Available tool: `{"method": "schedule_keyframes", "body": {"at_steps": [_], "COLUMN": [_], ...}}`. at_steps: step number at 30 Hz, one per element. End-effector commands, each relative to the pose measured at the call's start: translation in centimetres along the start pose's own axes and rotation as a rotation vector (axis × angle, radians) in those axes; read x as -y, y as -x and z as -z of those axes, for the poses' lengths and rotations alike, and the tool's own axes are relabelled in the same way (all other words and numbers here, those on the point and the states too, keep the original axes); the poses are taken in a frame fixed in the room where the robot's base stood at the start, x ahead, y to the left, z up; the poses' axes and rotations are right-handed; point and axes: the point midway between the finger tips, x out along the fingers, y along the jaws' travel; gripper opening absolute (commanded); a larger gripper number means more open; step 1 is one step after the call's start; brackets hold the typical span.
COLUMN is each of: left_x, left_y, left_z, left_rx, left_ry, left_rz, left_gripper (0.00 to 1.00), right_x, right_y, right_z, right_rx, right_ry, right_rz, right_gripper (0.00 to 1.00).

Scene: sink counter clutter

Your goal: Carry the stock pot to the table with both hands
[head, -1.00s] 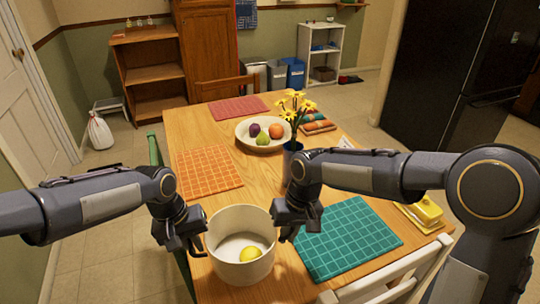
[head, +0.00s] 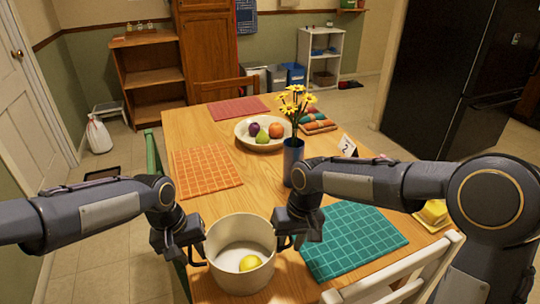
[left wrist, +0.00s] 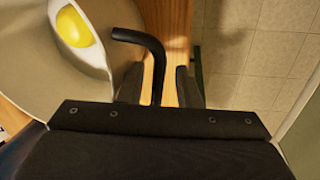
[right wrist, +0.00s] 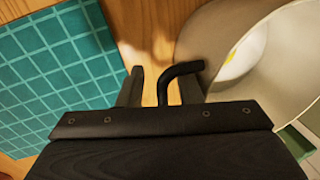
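The pot's base is not seen in the wrist views.
A teal mat (head: 352,243) lies right of the pot, an orange mat (head: 207,168) beyond it. A blue vase of yellow flowers (head: 293,160) stands behind my right gripper. A fruit bowl (head: 262,143) is farther back. A white chair (head: 400,275) is at the near right edge.

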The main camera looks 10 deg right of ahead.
Motion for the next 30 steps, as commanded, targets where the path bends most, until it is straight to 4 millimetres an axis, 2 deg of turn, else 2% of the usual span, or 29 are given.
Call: {"method": "schedule_keyframes", "body": {"at_steps": [7,11,21,30], "left_x": [-0.2,-0.3,-0.2,-0.1], "left_y": [0.0,0.7,5.8,8.0], "left_z": [-0.1,-0.1,0.0,0.0], "left_rx": [0.001,0.000,-0.003,0.000], "left_ry": [-0.003,-0.004,-0.002,-0.002], "left_rz": [-0.003,-0.004,-0.004,-0.002], "left_gripper": [0.30,0.30,0.30,0.30], "right_x": [0.2,0.3,0.3,0.4], "right_y": [0.0,0.1,0.1,0.4], "right_z": [0.1,0.1,0.1,0.1], "right_rx": [-0.002,-0.003,-0.003,-0.005], "right_ry": [0.002,0.002,0.003,0.003], "right_rz": [0.003,0.004,0.006,0.006], "right_gripper": [0.32,0.32,0.32,0.32]}}
